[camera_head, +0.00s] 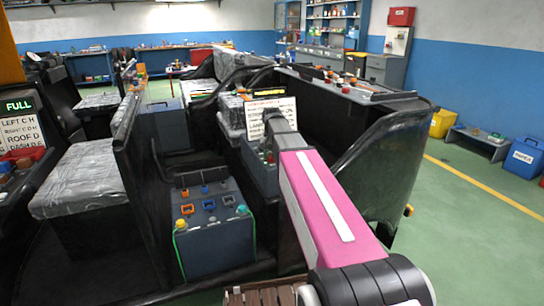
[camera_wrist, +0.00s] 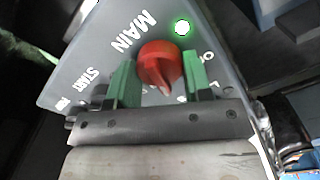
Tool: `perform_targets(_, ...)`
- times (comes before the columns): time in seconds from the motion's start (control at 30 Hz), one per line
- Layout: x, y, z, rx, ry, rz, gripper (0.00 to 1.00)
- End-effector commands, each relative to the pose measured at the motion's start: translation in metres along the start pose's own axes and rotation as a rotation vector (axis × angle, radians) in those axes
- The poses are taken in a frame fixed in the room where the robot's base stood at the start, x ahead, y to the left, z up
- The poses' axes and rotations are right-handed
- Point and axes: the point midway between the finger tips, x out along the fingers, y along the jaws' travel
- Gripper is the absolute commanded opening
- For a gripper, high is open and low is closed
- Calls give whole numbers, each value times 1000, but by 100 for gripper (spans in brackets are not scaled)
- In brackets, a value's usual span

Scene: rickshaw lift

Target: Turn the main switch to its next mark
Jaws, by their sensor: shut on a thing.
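The main switch is a red knob (camera_wrist: 158,62) on a grey panel (camera_wrist: 80,60) in the wrist view. The word MAIN is printed beside it, START to its left, and partly hidden letters to its right. The knob's narrow end points down in the picture, toward my gripper's body. My gripper (camera_wrist: 160,78) has its green fingers on either side of the knob and is shut on it. The marks behind the fingers and gripper body are hidden. In the head view my pink arm reaches into the vehicle cab, and the gripper and knob cannot be made out.
A round white spot ringed in green (camera_wrist: 182,28) lies just above the knob. In the head view a control box (camera_head: 215,235) with coloured buttons stands left of my arm. A printed sign (camera_head: 270,115) and a dark cab wall (camera_head: 385,165) are close by.

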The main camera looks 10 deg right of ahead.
Motion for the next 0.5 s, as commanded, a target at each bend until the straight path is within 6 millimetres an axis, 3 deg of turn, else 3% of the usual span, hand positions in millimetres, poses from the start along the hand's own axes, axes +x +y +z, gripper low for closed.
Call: perform_targets(0.5, 0, -1, 0, -491, 0, 0, 22)
